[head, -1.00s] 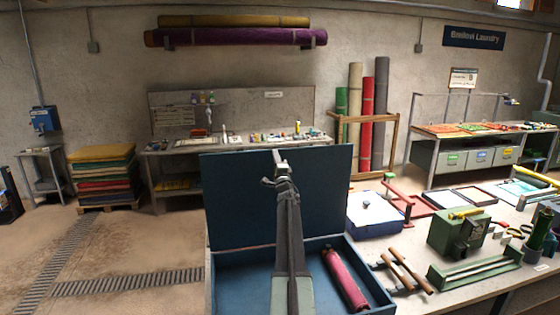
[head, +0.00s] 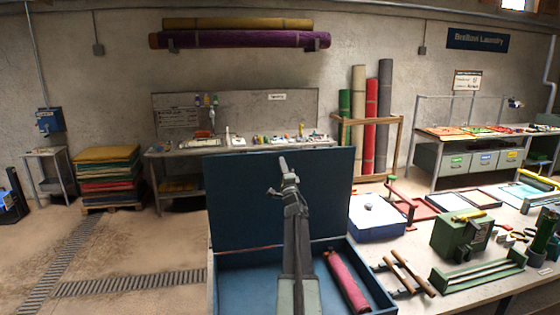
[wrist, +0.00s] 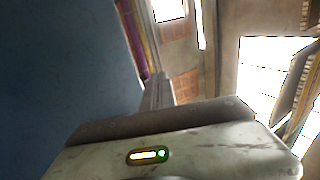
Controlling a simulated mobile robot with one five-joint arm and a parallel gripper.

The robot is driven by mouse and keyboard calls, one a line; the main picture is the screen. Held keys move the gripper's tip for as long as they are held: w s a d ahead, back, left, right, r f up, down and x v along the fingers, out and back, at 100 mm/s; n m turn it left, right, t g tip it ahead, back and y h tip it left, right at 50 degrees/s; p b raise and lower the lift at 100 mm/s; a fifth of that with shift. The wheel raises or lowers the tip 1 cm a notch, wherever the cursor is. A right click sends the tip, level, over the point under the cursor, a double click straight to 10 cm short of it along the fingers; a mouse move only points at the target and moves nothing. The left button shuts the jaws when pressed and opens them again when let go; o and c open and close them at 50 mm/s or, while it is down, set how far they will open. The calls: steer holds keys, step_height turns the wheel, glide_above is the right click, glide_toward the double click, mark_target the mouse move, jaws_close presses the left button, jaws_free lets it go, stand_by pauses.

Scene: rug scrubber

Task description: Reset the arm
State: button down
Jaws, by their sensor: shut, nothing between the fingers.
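My gripper (head: 285,166) points up at the end of my raised arm, in front of the dark blue open lid (head: 235,195) of a blue box in the head view. Its fingers are together with nothing between them. In the wrist view my gripper (wrist: 158,92) points up past the blue lid (wrist: 50,70) at the left, towards the ceiling and bright windows.
The blue box (head: 240,290) below my arm holds a pink-red roll (head: 346,280). To the right, a worktable carries a blue-white case (head: 376,218), a green machine (head: 460,236) and wooden-handled tools (head: 410,272). Open floor (head: 150,240) lies at the left.

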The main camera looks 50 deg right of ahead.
steer(key=s+a, duration=0.3)
steer(key=shift+s, duration=0.35)
